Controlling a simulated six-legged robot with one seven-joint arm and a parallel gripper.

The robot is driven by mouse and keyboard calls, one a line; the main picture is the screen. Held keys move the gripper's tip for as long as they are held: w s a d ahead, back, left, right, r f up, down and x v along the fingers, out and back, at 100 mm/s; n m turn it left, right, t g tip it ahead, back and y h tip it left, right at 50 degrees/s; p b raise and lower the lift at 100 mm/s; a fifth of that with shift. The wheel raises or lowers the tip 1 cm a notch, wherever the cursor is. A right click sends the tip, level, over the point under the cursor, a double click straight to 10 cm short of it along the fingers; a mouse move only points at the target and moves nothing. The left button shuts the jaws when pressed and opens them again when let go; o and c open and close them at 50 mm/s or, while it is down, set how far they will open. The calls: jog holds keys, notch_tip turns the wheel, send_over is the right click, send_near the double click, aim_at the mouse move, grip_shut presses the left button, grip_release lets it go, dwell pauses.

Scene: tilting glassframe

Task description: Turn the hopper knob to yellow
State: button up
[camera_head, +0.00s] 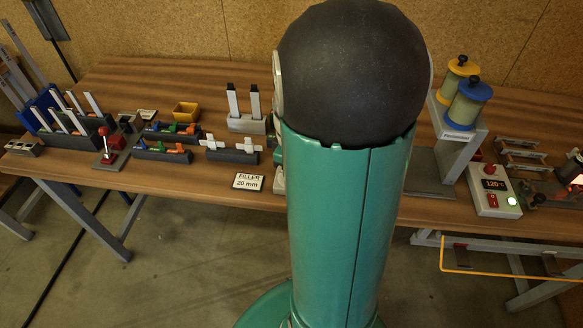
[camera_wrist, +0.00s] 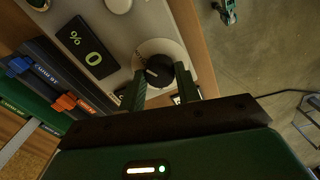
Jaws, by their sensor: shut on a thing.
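A black knob (camera_wrist: 158,70) sits on a round pale dial on a light grey panel (camera_wrist: 118,40) in the wrist view. My gripper (camera_wrist: 160,80) has its two fingers on either side of the knob and is shut on it. The dial's colour marks are largely hidden by the knob and fingers, so I cannot tell its setting. In the head view, my green arm hides the knob and gripper. A yellow-capped cylinder (camera_head: 461,70) and a blue-capped cylinder (camera_head: 469,104) stand on a grey stand to the right of my arm.
A black display (camera_wrist: 86,47) on the panel reads "% 0". Dark holders with orange and blue clips (camera_wrist: 65,102) lie beside the panel. In the head view, a control box (camera_head: 494,190) reads 120°.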

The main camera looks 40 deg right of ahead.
dwell(0.4)
jog(key=o, duration=1)
jog(key=shift+c, duration=0.2)
jog(key=shift+r, duration=0.1)
notch_tip(320, 180, up, 14)
jog(key=s+a+r+m+t, duration=0.2)
jog(key=a, duration=0.9)
jog(key=s+a+r+m+t, duration=0.2)
jog(key=s+a+t, duration=0.1)
jog(key=a, duration=0.9)
jog(key=shift+a+m+t, duration=0.15)
jog(key=shift+m+t, duration=0.15)
